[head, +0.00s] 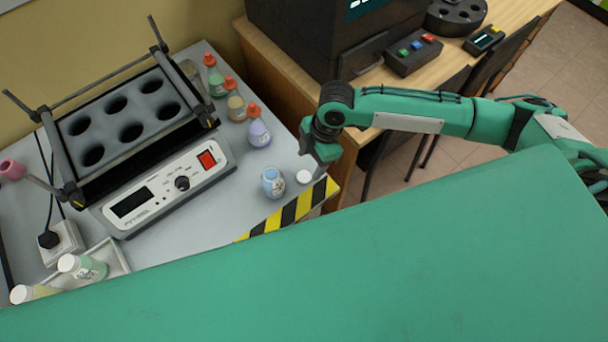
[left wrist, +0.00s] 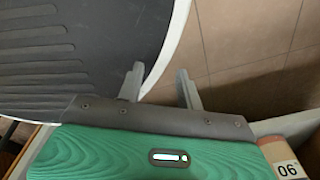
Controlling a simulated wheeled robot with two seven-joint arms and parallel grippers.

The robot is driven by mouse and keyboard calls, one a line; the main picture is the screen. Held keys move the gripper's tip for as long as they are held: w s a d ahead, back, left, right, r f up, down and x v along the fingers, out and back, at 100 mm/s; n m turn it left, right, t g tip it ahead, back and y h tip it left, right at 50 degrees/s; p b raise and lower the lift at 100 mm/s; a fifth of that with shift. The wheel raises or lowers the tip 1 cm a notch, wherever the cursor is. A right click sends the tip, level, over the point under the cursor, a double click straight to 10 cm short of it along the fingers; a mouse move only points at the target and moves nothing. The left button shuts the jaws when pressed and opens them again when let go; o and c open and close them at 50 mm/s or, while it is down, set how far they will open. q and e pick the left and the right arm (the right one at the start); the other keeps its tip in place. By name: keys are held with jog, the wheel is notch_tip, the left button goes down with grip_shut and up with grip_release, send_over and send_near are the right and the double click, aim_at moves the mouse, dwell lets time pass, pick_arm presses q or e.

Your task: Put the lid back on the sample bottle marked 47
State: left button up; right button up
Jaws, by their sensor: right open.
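An uncapped bottle (head: 273,183) with a bluish rim and a white label stands upright near the striped edge of the grey bench; I cannot read its number surely. A round white lid (head: 304,177) lies on the bench just right of it, apart from the bottle. My right gripper (head: 318,158) is open, just above and right of the lid, pointing down. I cannot see anything between its fingers. My left gripper (left wrist: 160,85) shows in the left wrist view with fingers apart and nothing between them, over the floor and a dark ribbed surface.
A heater block (head: 130,130) with several holes fills the left of the bench. Dropper bottles (head: 258,133) with red tips stand behind the open bottle. Capped bottles (head: 88,267) sit in a tray at lower left. A labelled container (left wrist: 285,158) shows in the left wrist view.

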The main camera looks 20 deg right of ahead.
aim_at(305, 176)
pick_arm(q)
jog(key=shift+w+a, duration=0.1)
jog(key=shift+a, duration=0.05)
pick_arm(e)
jog(key=shift+a+f, duration=0.1)
jog(key=shift+f, duration=0.15)
jog(key=x, duration=0.3)
jog(key=shift+s+a+f+p, duration=0.1)
jog(key=shift+f+p, duration=0.2)
jog(key=shift+p, duration=0.1)
jog(key=shift+a+f, duration=0.1)
jog(key=shift+f, duration=0.4)
pick_arm(q)
jog(key=shift+s+a+r, duration=0.15)
jog(key=shift+s+a, duration=0.15)
jog(key=shift+a, duration=0.2)
